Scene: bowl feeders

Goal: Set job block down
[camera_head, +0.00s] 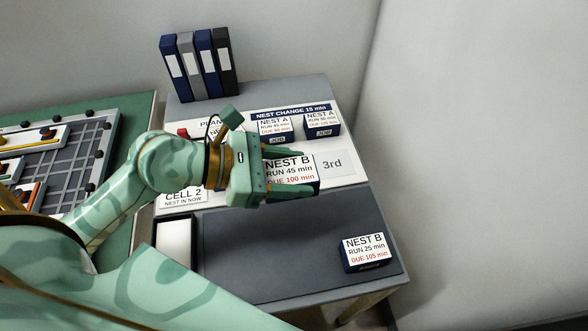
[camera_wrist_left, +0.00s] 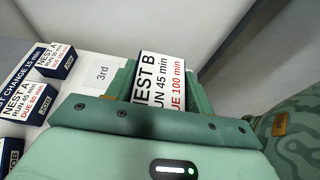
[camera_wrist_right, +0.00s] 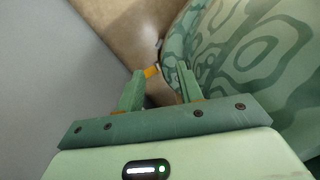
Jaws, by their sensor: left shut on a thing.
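My left gripper (camera_head: 290,174) is shut on a job block (camera_head: 289,170) with a white face reading NEST B, RUN 45 min, DUE 100 min. The block also shows between the fingers in the left wrist view (camera_wrist_left: 160,82). It is over the white planning board (camera_head: 350,172), just left of the printed "3rd" place (camera_head: 332,164). I cannot tell whether the block touches the board. My right gripper (camera_wrist_right: 160,82) shows only in the right wrist view, open and empty, away from the table.
Two NEST A blocks (camera_head: 275,129) (camera_head: 322,124) stand at the board's back. Another NEST B block (camera_head: 364,252) sits on the dark mat (camera_head: 280,250) at the front right. Several binders (camera_head: 200,65) stand behind. A black-rimmed tray (camera_head: 175,240) is at the left. The mat's middle is clear.

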